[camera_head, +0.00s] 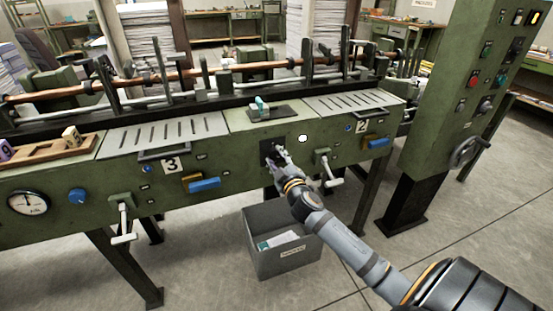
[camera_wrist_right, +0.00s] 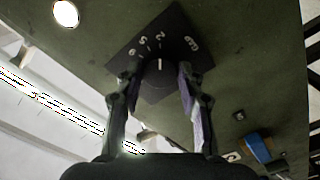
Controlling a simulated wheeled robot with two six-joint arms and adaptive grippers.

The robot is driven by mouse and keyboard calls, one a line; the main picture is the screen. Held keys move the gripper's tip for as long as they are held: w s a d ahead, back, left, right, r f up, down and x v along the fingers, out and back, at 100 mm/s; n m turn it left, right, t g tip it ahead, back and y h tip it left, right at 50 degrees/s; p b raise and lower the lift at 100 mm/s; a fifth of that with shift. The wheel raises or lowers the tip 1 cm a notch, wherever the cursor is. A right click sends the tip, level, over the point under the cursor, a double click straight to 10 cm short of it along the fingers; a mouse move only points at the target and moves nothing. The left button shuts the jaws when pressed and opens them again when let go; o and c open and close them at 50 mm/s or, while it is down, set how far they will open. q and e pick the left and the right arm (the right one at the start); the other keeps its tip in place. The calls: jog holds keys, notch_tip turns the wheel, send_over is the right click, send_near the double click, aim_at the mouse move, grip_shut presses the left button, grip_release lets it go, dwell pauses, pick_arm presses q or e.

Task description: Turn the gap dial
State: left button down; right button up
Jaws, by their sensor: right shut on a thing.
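The gap dial is a dark round knob (camera_wrist_right: 160,82) with a white pointer mark, on a dark square plate (camera_wrist_right: 183,32) with white numerals around it. In the right wrist view the pointer faces the top, toward the middle of the scale. In the head view the plate (camera_head: 266,148) is on the green machine's front, partly hidden behind my right gripper (camera_head: 279,157). My right gripper is shut on the knob, one finger on each side, as the right wrist view shows (camera_wrist_right: 158,82). My left gripper is not in view.
A round white light (camera_head: 303,138) is right of the dial. Levers (camera_head: 328,168) and blue handles (camera_head: 204,184) stick out from the machine front. A grey bin (camera_head: 284,261) with papers stands below. A green control column (camera_head: 455,90) stands at right.

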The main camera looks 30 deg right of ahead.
jog(key=shift+f, duration=0.1)
jog(key=o, duration=1.2)
jog(key=shift+s, duration=0.1)
jog(key=v, duration=1.1)
jog(key=shift+s, duration=0.4)
